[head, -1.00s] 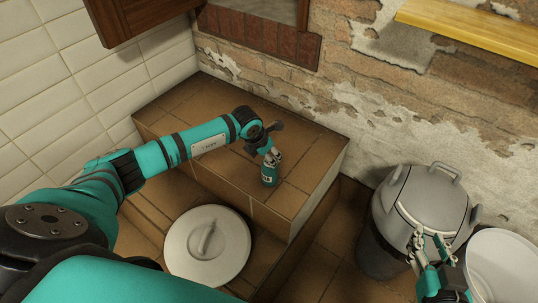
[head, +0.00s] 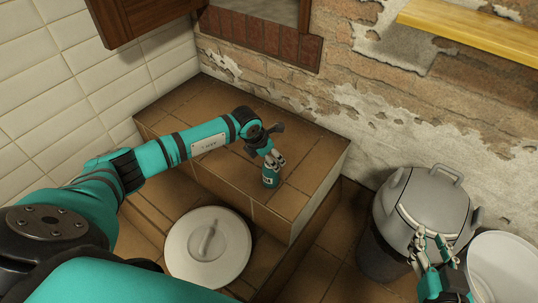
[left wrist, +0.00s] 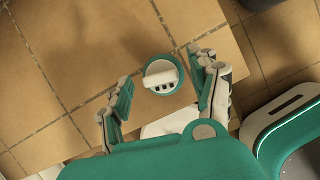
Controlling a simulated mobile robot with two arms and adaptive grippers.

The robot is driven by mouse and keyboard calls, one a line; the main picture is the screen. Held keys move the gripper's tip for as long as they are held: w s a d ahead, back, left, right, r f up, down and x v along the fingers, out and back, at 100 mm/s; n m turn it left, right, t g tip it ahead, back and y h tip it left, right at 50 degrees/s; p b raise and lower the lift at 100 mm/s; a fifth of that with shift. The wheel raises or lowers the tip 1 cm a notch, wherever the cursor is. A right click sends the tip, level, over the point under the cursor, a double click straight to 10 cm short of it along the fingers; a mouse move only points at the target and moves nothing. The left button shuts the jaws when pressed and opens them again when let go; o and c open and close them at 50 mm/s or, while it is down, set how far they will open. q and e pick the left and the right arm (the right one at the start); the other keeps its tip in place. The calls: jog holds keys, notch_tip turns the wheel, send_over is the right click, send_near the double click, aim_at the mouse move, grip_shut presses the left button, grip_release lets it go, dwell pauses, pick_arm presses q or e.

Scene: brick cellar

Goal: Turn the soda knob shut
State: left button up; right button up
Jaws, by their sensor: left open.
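The soda knob (left wrist: 161,76) is a white bar-shaped handle on a round teal top, seen from above in the left wrist view. Its teal body (head: 271,177) stands upright on the brown tiled ledge in the head view. My left gripper (head: 273,159) is right above it. In the left wrist view the left gripper (left wrist: 162,72) is open, with one finger on each side of the knob and visible gaps to both. I cannot tell the exact height between fingertips and knob.
The tiled ledge (head: 300,158) is otherwise clear around the knob. A round white lid (head: 180,250) with a handle lies below it. A grey lidded pot (head: 432,200) and a white bowl (head: 505,268) are at right. A brick wall stands behind.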

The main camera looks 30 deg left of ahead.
pick_arm(q)
jog(key=v, duration=1.2)
